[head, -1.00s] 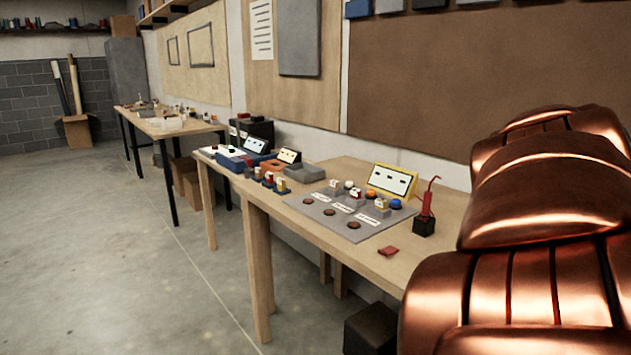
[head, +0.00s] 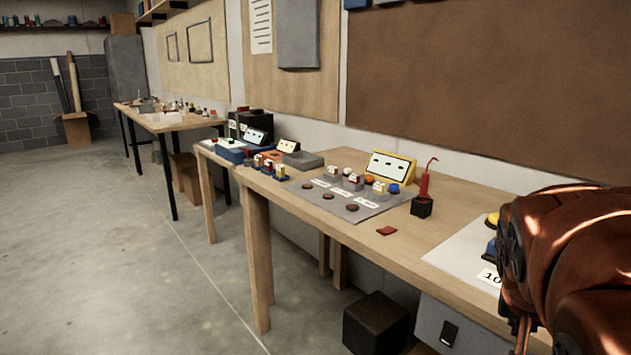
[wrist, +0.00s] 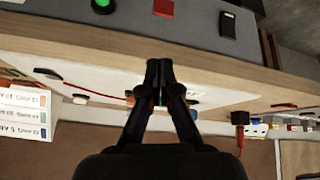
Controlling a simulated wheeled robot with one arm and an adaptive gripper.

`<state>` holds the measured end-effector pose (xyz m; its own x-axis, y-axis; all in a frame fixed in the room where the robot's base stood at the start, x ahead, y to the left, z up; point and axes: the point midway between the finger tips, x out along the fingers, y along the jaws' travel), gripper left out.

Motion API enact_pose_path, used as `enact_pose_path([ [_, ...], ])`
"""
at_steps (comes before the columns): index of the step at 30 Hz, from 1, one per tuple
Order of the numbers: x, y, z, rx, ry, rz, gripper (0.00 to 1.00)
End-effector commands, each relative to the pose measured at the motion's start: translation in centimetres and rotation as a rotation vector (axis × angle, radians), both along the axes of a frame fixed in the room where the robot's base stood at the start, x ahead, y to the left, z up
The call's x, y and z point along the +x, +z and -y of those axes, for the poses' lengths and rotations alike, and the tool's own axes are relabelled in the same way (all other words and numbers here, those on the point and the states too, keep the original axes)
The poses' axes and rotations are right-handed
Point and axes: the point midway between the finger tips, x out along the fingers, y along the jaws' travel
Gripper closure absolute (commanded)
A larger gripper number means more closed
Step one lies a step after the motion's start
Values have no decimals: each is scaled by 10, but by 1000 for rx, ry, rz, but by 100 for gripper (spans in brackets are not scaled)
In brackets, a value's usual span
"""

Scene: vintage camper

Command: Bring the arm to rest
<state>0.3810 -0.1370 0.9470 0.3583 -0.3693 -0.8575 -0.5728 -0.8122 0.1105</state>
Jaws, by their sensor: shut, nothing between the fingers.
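My gripper (wrist: 159,75) shows in the wrist view with its two dark fingers together and nothing held between them. It hangs in front of a wooden bench (wrist: 220,70) with a white panel (wrist: 100,75) behind the fingers; whether it touches either I cannot tell. In the head view my copper-coloured arm fills the lower right, and the fingertips are not clearly seen there.
The wooden workbench (head: 440,245) bears a grey board (head: 340,207), a yellow-framed display (head: 389,167), a black block with a red tool (head: 422,205) and a red piece (head: 387,231). A dark box (head: 375,322) stands below. Open floor (head: 110,250) lies at left.

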Motion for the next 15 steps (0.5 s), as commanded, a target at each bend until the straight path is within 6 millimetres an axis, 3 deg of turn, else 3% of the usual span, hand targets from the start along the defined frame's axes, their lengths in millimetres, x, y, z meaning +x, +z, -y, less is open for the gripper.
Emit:
enact_pose_path([
  [1, -13, -33, -15, 40, 42, -66, 100],
  [6, -60, -107, -61, 152, 196, -283, 100],
  [15, -123, -168, -108, 261, 387, -518, 100],
])
